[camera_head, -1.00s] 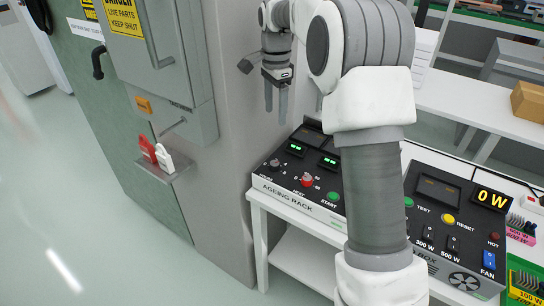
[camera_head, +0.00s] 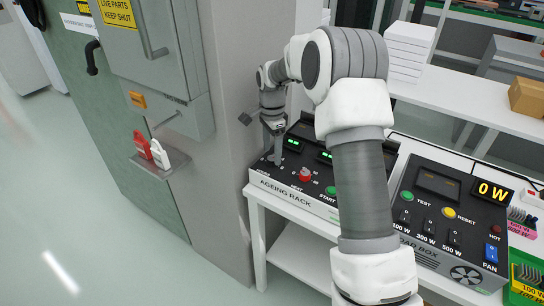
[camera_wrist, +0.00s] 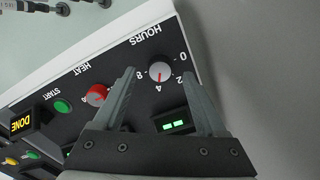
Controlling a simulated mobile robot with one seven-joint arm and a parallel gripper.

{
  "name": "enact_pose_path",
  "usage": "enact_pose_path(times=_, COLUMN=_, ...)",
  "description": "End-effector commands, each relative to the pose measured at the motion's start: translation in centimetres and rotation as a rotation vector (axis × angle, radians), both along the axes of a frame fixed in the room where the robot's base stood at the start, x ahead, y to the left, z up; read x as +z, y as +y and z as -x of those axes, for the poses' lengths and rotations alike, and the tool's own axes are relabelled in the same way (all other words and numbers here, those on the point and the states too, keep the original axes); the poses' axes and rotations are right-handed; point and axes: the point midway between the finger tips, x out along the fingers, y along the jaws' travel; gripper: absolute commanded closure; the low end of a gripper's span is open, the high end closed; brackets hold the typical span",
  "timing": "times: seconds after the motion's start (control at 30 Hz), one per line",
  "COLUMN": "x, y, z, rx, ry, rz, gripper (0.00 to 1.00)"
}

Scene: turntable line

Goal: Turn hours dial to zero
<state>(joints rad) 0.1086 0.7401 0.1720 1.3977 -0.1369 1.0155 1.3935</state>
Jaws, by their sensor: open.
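The hours dial (camera_wrist: 160,72) is a small pale round knob on a black panel, with HOURS printed above it in the wrist view. The figures 0, 2, 4 and 8 show around it. A small red mark on the knob seems to face the 4. My gripper (camera_wrist: 158,76) is open, with one finger on each side of the dial and a gap to it. In the head view my gripper (camera_head: 273,150) points down over the left end of the ageing rack (camera_head: 285,190), and its fingers hide the hours dial there.
The red heat knob (camera_wrist: 97,95) is just beyond one finger, with the green start button (camera_wrist: 62,105) farther on. A lit green display (camera_wrist: 174,126) is near the dial. A grey cabinet wall (camera_head: 225,130) stands close on the left. The load box (camera_head: 440,220) is at right.

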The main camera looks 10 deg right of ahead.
Motion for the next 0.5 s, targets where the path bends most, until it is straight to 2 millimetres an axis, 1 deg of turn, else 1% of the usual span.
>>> enact_pose_path(times=0.03, x=-0.8, y=0.0, z=0.0, rx=0.000, ry=0.002, rz=0.000, gripper=0.26)
enact_pose_path(times=0.2, x=-1.9, y=0.0, z=0.0, rx=0.001, ry=0.000, rz=0.000, gripper=0.26)
enact_pose_path(times=0.5, x=-2.0, y=0.0, z=0.0, rx=0.001, ry=-0.001, rz=0.000, gripper=0.26)
